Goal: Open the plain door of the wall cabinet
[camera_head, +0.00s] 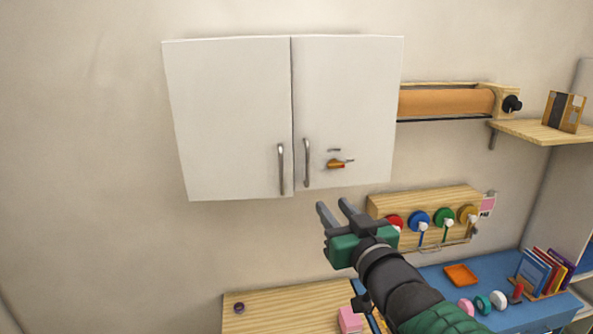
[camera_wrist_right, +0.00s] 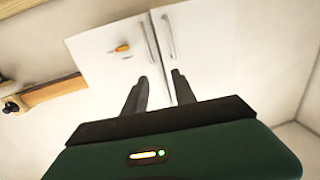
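The white wall cabinet has two shut doors. The plain door (camera_head: 230,120) is on the left, with a vertical metal handle (camera_head: 281,168) near its inner edge. The other door (camera_head: 350,100) has its own handle (camera_head: 306,163) and carries a small orange-and-metal item (camera_head: 340,163). In the wrist view the plain door (camera_wrist_right: 240,50) is on the right and its handle (camera_wrist_right: 167,36) is beyond the fingertips. My right gripper (camera_head: 333,205) is open and empty, below the cabinet and right of the plain door's handle. My left gripper is not in view.
A brown paper roll (camera_head: 445,102) hangs right of the cabinet. Below it is a wooden rack (camera_head: 400,205) with coloured round pieces. A shelf (camera_head: 545,132) holds a box. A wooden tabletop (camera_head: 290,310) and a blue one (camera_head: 430,275) lie below. The wall left of the cabinet is clear.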

